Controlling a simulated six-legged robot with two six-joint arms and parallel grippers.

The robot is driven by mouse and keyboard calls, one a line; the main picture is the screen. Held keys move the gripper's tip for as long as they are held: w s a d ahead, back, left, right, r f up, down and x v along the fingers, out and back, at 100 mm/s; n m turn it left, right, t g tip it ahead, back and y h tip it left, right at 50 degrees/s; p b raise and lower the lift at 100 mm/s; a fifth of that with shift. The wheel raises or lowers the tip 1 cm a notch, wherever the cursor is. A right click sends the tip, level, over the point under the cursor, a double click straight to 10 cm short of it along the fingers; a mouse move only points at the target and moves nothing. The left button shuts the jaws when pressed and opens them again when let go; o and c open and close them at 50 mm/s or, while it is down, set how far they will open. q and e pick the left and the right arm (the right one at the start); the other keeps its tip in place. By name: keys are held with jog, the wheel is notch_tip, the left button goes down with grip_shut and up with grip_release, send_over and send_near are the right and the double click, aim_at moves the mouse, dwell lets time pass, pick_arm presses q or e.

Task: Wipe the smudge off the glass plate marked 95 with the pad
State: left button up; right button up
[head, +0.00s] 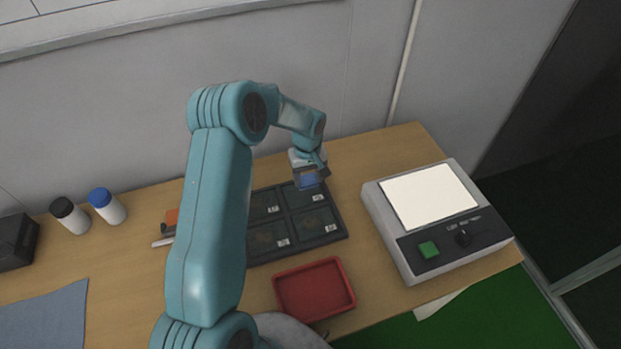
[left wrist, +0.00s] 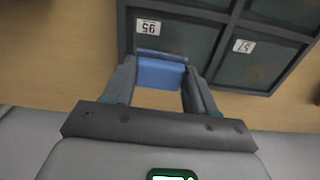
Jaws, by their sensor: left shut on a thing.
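My left gripper (head: 310,178) is shut on a blue pad (left wrist: 160,72), which shows between the two fingers in the left wrist view. The glass plate marked 95 (left wrist: 190,40) is dark and sits in a compartment of the black tray (left wrist: 227,30); its white label (left wrist: 148,27) appears upside down there. The pad overlaps the plate's near edge in that view; I cannot tell whether it touches. No smudge stands out on the visible part of this plate. In the head view the gripper is over the back right of the tray (head: 346,236). My right gripper is not in view.
A neighbouring plate (left wrist: 240,70) has a faint brownish patch. A red bin (head: 313,291) stands in front of the tray. A lit box with a green button (head: 429,249) is at right. Two bottles (head: 107,206) and a blue cloth (head: 45,315) are at left.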

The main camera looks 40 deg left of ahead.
pick_arm(q)
jog(key=shift+a+r, duration=0.1)
jog(key=shift+r, duration=0.45)
jog(key=shift+w+r+p, duration=0.25)
jog(key=shift+r+p, duration=0.3)
jog(key=shift+r, duration=0.1)
jog(key=shift+s+r+p, duration=0.25)
jog(key=shift+r+p, duration=0.25)
jog(key=shift+r, duration=0.8)
jog(key=shift+w, duration=0.25)
jog(key=shift+s, duration=0.2)
